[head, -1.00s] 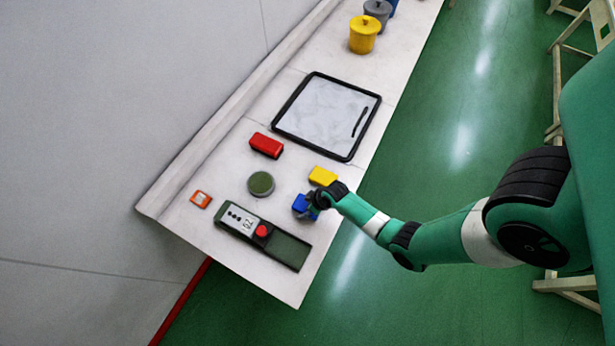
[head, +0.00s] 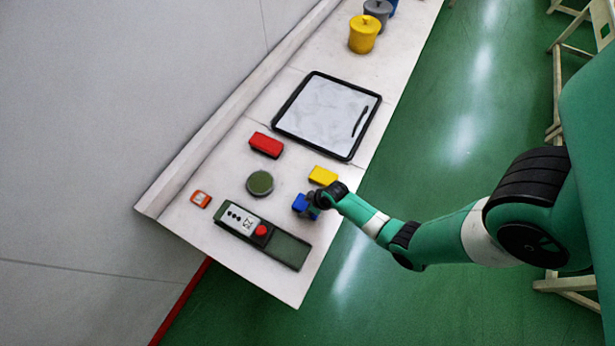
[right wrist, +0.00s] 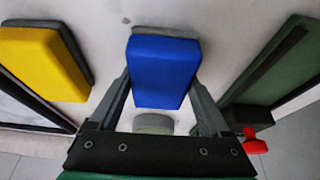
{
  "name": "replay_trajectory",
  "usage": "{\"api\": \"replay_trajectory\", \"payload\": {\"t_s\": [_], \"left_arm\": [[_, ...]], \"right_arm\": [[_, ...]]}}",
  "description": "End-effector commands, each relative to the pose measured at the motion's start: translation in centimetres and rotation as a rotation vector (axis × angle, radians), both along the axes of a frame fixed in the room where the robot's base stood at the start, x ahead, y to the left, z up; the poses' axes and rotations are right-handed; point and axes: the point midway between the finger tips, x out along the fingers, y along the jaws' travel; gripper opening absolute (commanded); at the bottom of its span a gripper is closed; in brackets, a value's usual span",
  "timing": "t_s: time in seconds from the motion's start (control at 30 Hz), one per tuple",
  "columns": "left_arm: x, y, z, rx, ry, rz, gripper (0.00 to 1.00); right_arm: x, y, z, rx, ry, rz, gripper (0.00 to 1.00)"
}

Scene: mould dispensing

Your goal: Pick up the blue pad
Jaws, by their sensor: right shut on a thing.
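The blue pad (head: 300,203) is at the front part of the white table, below the yellow pad (head: 323,175) in the head view. My right gripper (head: 311,204) is shut on it. In the right wrist view the blue pad (right wrist: 163,72) sits between the two grey fingers (right wrist: 163,95), which touch its sides. A thin grey layer shows along its far edge. Whether it is clear of the table is hard to tell. My left gripper is out of view.
A red pad (head: 266,145), a round green-topped disc (head: 260,183), a small orange item (head: 201,198) and a green device with a red button (head: 262,231) lie nearby. A black-framed tray (head: 283,123) and a yellow pot (head: 363,36) stand further back.

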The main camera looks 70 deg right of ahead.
Motion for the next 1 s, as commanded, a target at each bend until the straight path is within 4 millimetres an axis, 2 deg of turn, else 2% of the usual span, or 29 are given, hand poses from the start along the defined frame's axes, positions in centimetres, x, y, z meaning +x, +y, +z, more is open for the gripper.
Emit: {"api": "replay_trajectory", "payload": {"t_s": [0.3, 0.47, 0.53, 0.77, 0.9, 1.0], "left_arm": [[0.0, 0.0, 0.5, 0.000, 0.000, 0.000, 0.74], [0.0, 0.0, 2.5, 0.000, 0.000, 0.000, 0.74], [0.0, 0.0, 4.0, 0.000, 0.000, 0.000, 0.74], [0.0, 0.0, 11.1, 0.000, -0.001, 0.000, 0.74], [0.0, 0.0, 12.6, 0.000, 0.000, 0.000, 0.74], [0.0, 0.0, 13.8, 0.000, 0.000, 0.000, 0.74]], "right_arm": [[0.0, 0.0, 0.6, 0.000, -0.001, 0.000, 0.23], [0.0, 0.0, 2.9, 0.000, -0.001, 0.000, 0.23], [0.0, 0.0, 4.6, 0.000, -0.001, 0.000, 0.23], [-5.0, 0.1, 11.0, 0.001, 0.003, -0.006, 0.23], [-9.3, 0.2, 12.2, 0.003, 0.002, -0.012, 0.23], [-11.6, 0.2, 13.1, 0.002, 0.002, -0.012, 0.23]]}}
